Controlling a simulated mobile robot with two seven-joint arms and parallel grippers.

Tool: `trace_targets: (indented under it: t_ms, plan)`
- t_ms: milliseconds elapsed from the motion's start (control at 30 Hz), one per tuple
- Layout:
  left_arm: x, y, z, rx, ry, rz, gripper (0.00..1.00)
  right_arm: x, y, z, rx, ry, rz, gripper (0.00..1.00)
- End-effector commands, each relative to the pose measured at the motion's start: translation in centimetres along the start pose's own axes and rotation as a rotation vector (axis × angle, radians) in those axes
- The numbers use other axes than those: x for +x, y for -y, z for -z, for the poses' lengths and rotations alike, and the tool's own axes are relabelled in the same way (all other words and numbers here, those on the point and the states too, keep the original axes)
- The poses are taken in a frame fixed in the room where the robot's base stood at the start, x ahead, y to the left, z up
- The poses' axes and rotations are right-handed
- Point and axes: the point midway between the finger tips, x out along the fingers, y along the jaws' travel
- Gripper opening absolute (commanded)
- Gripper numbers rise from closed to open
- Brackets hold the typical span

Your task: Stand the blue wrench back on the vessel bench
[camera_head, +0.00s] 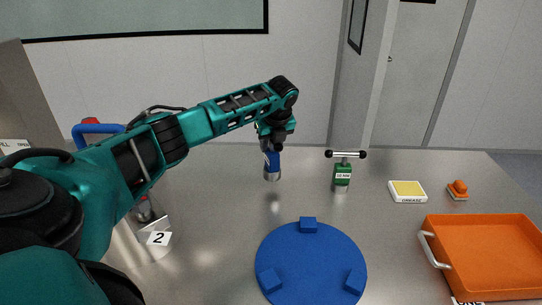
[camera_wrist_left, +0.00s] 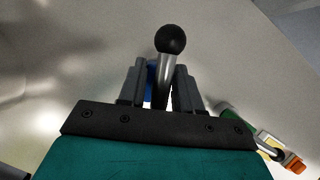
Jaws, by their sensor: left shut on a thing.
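The blue wrench (camera_head: 272,164) has a blue body with a silver lower end. It hangs upright below my left gripper (camera_head: 273,143), which is shut on it. Its lower end looks a little above the grey bench top (camera_head: 210,220), with a faint shadow below. In the left wrist view, a silver bar with a black ball end (camera_wrist_left: 169,41) stands between the fingers, and a bit of blue (camera_wrist_left: 151,72) shows behind them. A green wrench (camera_head: 342,175) with a silver T-bar and black ball ends stands on the bench to the right. My right gripper is not in view.
A round blue plate (camera_head: 311,263) with raised blocks lies in front. An orange tray (camera_head: 495,250) with a white handle is at the right. A yellow-and-white box (camera_head: 407,191) and a small orange item (camera_head: 458,189) lie behind it. A silver cylinder labelled 2 (camera_head: 150,240) stands at the left.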

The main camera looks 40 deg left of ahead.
Motion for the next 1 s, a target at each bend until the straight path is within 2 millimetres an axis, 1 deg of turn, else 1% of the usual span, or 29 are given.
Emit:
trace_targets:
  t_ms: [67, 200, 333, 433, 767, 800, 1000]
  plan:
    - [0.3, 0.1, 0.1, -0.001, 0.002, 0.003, 0.0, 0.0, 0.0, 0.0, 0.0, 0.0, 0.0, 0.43]
    - [2.2, 0.0, 1.0, 0.0, 0.0, 0.0, 0.0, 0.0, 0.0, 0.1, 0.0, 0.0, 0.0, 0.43]
    - [3.5, 0.0, 1.5, -0.002, 0.001, 0.002, 0.0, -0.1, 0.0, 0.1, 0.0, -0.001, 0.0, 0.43]
    - [3.9, 0.0, 1.6, -0.002, 0.002, 0.003, 0.0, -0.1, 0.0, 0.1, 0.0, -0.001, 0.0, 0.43]
    - [4.2, 0.0, 1.8, -0.001, 0.001, 0.003, 0.0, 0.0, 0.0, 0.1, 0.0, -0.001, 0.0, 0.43]
    - [4.3, 0.0, 1.9, 0.0, 0.0, 0.0, 0.36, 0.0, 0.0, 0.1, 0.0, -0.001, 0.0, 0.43]
    - [4.3, 0.0, 1.9, 0.0, 0.0, 0.0, 0.56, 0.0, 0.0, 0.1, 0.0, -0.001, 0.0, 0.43]
